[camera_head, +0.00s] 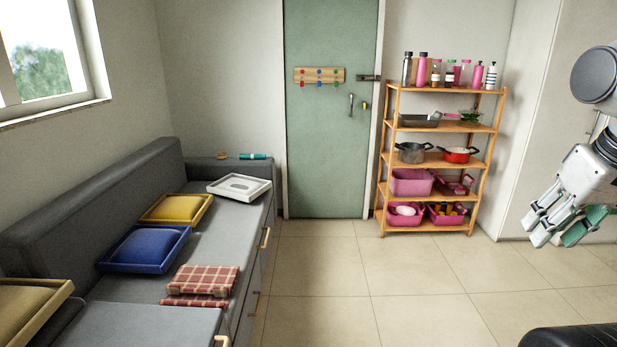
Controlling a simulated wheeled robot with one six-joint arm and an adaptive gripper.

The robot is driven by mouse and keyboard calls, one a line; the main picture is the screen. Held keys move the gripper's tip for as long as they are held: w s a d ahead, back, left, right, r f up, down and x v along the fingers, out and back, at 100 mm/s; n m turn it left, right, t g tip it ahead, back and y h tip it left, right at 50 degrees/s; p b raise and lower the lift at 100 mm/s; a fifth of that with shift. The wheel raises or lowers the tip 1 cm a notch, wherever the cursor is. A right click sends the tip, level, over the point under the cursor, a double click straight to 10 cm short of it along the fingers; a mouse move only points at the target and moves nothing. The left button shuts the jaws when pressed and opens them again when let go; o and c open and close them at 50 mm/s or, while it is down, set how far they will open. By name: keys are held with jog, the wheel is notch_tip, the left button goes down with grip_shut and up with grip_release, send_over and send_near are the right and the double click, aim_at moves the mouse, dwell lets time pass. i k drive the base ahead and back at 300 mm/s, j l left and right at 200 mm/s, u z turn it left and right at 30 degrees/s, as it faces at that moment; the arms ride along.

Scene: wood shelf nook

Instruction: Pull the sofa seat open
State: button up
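The grey sofa (205,240) runs along the left wall below the window, with a long backrest. Its front face has wooden bar handles: a far one (265,238), a middle one (254,304) and a near one (222,341) cut by the bottom edge. A nearer grey seat section (135,328) shows at the bottom left. I see no clear gap at the seat front. My gripper (566,234) is at the far right, well away from the sofa, pointing down and left. Its pale and green fingers look apart at the tips, with nothing seen between them.
On the sofa lie a white tray (239,187), yellow cushion (175,208), blue cushion (146,247), red plaid cloths (203,279) and another yellow cushion (28,308). A loaded wooden shelf (440,172) stands right of the green door (331,140). The tiled floor (340,285) between is clear.

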aim_at(230, 233)
jog(key=i+l+u, duration=0.2)
jog(key=i, duration=0.3)
jog(key=i+l+u, duration=0.2)
jog(key=i, duration=0.3)
jog(key=i+l+u, duration=0.25)
jog(key=i+u, duration=0.2)
jog(key=i+l+u, duration=0.65)
jog(key=l+u, duration=0.15)
jog(key=u, duration=0.15)
